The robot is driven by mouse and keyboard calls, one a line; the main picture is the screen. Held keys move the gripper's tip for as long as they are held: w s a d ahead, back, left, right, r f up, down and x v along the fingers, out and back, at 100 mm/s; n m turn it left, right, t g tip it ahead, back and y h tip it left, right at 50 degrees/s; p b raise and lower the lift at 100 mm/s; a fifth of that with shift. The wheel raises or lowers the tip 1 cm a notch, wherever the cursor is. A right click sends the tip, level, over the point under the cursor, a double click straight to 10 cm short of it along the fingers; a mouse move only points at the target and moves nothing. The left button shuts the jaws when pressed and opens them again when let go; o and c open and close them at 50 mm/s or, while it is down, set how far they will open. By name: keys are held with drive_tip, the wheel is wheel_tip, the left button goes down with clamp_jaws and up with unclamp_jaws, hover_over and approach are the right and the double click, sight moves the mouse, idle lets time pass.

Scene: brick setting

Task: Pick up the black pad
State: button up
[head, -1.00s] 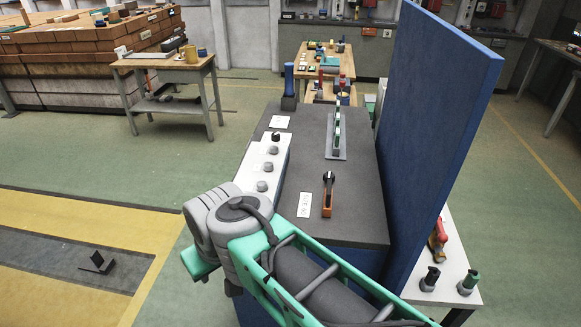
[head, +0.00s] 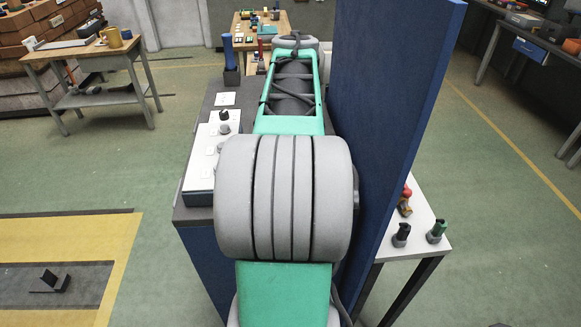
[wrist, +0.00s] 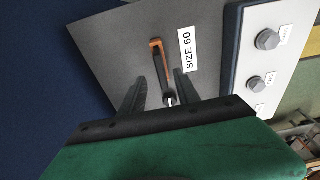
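In the wrist view, a slim black piece with an orange end (wrist: 156,57) lies on the grey bench top beside a "SIZE 60" label (wrist: 187,48). I cannot tell for certain that it is the black pad. My gripper (wrist: 160,75) is open, with one dark finger on each side of this piece. A small shiny tip shows between the fingers, and whether they touch anything is unclear. In the head view, my arm hides the piece and the gripper.
A white panel with grey knobs (wrist: 272,60) runs along one side of the bench top. A tall blue partition (head: 400,130) stands on the right. A white side table (head: 425,225) holds small dark-topped items. A wooden table (head: 80,52) stands back left.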

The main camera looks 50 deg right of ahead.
drive_tip(key=f, duration=0.1)
drive_tip(key=f+p, duration=0.1)
drive_tip(key=f, duration=0.3)
drive_tip(key=shift+w+d+f, duration=0.1)
drive_tip(key=shift+w+d, duration=0.2)
drive_tip(key=shift+w, duration=0.05)
drive_tip(key=shift+c, duration=0.4)
clamp_jaws()
idle(0.5)
